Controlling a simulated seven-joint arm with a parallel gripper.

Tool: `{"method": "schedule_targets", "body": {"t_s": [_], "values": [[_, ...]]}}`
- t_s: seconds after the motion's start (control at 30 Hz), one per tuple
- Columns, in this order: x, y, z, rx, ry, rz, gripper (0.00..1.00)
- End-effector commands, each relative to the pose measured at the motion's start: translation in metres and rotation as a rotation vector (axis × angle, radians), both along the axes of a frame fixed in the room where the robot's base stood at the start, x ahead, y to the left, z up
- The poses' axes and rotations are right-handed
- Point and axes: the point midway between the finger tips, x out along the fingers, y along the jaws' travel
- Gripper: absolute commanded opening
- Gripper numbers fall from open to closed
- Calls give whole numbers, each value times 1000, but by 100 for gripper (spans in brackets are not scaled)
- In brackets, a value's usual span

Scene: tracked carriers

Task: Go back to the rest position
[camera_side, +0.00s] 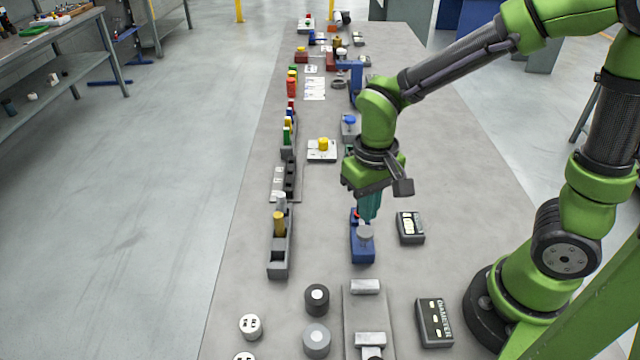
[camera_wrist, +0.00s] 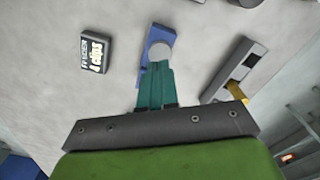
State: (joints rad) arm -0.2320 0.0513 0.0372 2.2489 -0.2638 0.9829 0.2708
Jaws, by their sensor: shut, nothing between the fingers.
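My gripper (camera_side: 369,207) has teal fingers and points down just above the blue fixture (camera_side: 362,250). The fixture carries a grey round knob (camera_side: 365,233) and a small red part near its far end. In the wrist view my gripper (camera_wrist: 156,68) shows its teal fingers shut together with nothing between them.
A black labelled box (camera_side: 410,228) stands right of the fixture. A grey rack (camera_side: 280,255) with a yellow cylinder (camera_side: 279,223) stands left. A dark box (camera_side: 434,322), round weights (camera_side: 317,299) and a grey slide (camera_side: 364,310) lie nearer. Free table lies farther right.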

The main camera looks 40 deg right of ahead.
Motion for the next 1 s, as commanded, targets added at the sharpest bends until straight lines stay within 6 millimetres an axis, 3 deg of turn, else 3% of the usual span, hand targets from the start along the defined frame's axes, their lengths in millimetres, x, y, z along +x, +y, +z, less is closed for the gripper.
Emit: {"method": "schedule_targets", "body": {"t_s": [0.47,0.57,0.8,1.0], "values": [[-3,1,-2,11,2,34,0],[-8,0,12,49,-47,45,0],[-24,-19,74,155,-308,7,0],[-40,-35,115,201,-514,-47,0]]}}
